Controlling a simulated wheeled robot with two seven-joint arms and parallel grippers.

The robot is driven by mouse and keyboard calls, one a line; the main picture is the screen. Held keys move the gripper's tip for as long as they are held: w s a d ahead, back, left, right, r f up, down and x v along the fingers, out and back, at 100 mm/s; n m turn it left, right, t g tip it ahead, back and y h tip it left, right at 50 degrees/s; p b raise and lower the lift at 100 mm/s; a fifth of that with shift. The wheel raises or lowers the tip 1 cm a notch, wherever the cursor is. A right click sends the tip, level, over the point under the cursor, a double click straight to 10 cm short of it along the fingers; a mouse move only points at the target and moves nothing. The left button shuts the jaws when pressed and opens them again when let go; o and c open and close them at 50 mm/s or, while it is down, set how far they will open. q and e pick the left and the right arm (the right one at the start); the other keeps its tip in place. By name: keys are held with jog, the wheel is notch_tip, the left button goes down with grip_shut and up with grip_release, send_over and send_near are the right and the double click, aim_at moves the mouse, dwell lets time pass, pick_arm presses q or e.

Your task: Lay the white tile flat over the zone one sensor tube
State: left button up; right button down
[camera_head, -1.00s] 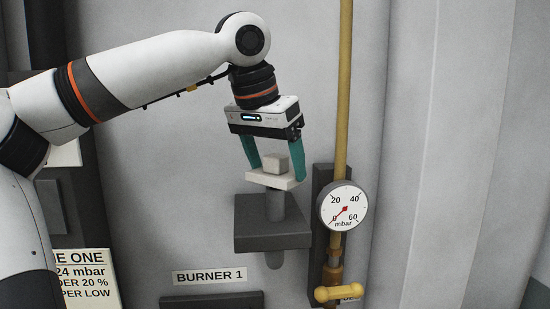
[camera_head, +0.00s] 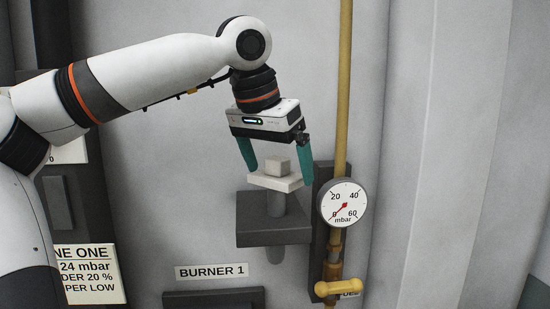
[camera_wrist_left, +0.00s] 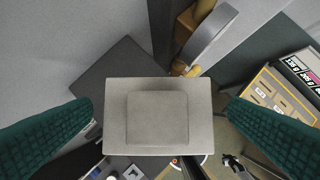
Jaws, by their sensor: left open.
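The white tile (camera_head: 287,184), a pale flat slab with a small square block on top, lies flat on the upper end of the grey sensor tube (camera_head: 276,204). The tube stands upright through a dark grey wall block (camera_head: 265,232). My left gripper (camera_head: 279,175) is open, its teal fingers on either side of the tile and apart from it. In the left wrist view the tile (camera_wrist_left: 116,120) is centred below, with a gap to each finger, and it hides the tube's top. My right gripper is not in view.
A pressure gauge (camera_head: 343,204) on a dark backing and a yellow pipe (camera_head: 343,80) stand close right of the tile. A yellow valve handle (camera_head: 338,287) is below. A BURNER 1 label (camera_head: 212,271) and a zone one sign (camera_head: 90,273) are lower left.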

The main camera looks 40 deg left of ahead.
pick_arm(q)
jog(key=shift+a+r, duration=0.1)
jog(key=shift+r, duration=0.5)
jog(key=v, duration=1.1)
jog(key=shift+r+b, duration=0.3)
jog(key=shift+b, duration=0.15)
jog(key=shift+s, duration=0.2)
